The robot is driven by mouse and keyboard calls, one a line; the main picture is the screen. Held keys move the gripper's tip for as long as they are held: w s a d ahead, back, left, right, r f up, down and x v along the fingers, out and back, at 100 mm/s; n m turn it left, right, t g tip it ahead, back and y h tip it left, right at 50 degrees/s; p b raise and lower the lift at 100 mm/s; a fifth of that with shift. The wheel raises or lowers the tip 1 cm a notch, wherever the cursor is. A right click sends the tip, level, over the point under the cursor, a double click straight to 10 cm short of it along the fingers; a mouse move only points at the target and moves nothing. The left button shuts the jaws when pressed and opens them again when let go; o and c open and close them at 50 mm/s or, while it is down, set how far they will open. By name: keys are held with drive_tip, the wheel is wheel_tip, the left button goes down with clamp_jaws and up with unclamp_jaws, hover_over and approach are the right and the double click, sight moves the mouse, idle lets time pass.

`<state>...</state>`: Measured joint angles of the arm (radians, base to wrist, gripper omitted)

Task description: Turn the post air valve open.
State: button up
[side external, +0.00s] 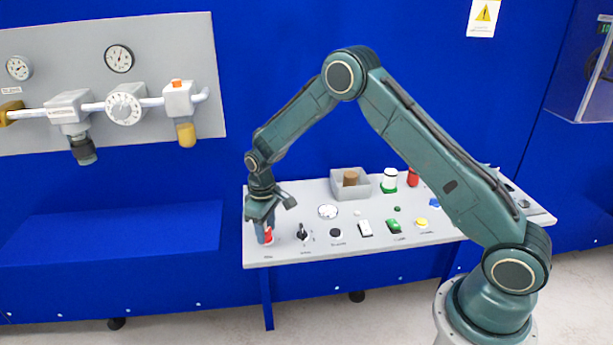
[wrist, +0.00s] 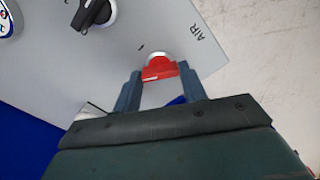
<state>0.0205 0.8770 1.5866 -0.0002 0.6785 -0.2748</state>
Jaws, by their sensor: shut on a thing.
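The post air valve has a red handle (wrist: 160,71) on a pale round base, with the label AIR printed beside it. It is at the left end of the grey control panel (side external: 350,245) in the side view, where its red handle (side external: 268,235) shows partly behind my fingers. My gripper (wrist: 160,78) is shut on the red handle, one fingertip at each side of it. In the side view my gripper (side external: 266,228) points down onto the panel's left end. How far the handle is turned is hard to tell.
A black selector knob (wrist: 94,12) stands close to the valve. Gauges and pipework hang on the wall board (side external: 180,50).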

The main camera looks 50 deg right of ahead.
sight(266, 232)
drive_tip(key=m, duration=0.6)
drive_tip(key=shift+m, duration=0.3)
drive_tip(key=m, duration=0.5)
drive_tip(key=shift+r, duration=0.1)
drive_tip(key=shift+m, duration=0.3)
drive_tip(key=o, duration=1)
wheel_tip(266, 232, up, 14)
drive_tip(key=shift+f, duration=0.1)
idle(0.3)
